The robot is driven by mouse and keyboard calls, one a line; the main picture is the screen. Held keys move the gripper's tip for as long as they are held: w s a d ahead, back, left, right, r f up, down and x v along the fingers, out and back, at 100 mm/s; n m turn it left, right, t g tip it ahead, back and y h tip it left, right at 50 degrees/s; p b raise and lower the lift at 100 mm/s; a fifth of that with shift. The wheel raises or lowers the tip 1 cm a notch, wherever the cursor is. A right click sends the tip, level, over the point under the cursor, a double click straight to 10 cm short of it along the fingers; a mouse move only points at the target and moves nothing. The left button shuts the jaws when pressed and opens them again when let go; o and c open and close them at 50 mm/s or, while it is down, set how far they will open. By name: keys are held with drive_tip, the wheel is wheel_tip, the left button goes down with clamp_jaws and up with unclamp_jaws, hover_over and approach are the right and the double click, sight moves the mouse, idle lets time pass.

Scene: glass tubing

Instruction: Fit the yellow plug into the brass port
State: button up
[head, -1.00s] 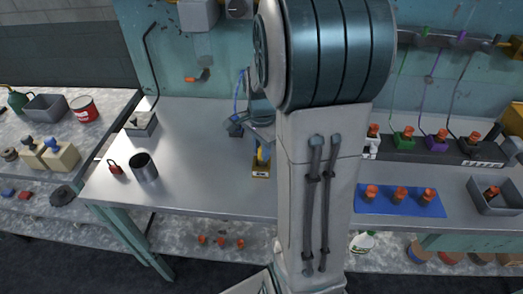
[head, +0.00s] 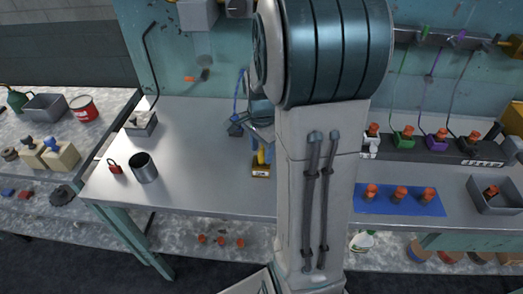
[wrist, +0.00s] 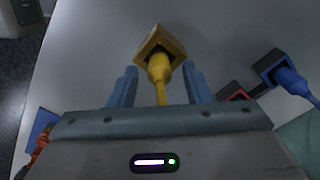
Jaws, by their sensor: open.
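The yellow plug (wrist: 158,68) points into the brass port (wrist: 174,41), a square gold-coloured block, in the wrist view. Its nose is at or inside the port's opening; how deep I cannot tell. Its yellow cable runs back between my fingers. My gripper (wrist: 158,84) is open, with one blue finger on each side of the plug and a visible gap to each. In the head view the plug (head: 261,157) shows small above the port (head: 261,171) on the bench, beside my arm, which hides much of the gripper.
A blue plug (wrist: 285,77) in a dark block lies right of the port in the wrist view. A grey cup (head: 144,168) and red padlock (head: 115,166) stand on the bench's left. A blue mat (head: 375,208) with orange-topped pieces lies right.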

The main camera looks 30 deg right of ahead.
wheel_tip(320, 180, up, 11)
drive_tip(key=s+a+f+n+t, duration=0.1)
drive_tip(key=s+a+n+t, duration=0.2)
drive_tip(key=s+a+n, duration=0.9)
drive_tip(key=n, duration=0.3)
drive_tip(key=shift+s+f+n, duration=0.2)
drive_tip(key=shift+f+n, duration=0.2)
drive_tip(key=shift+c, duration=0.4)
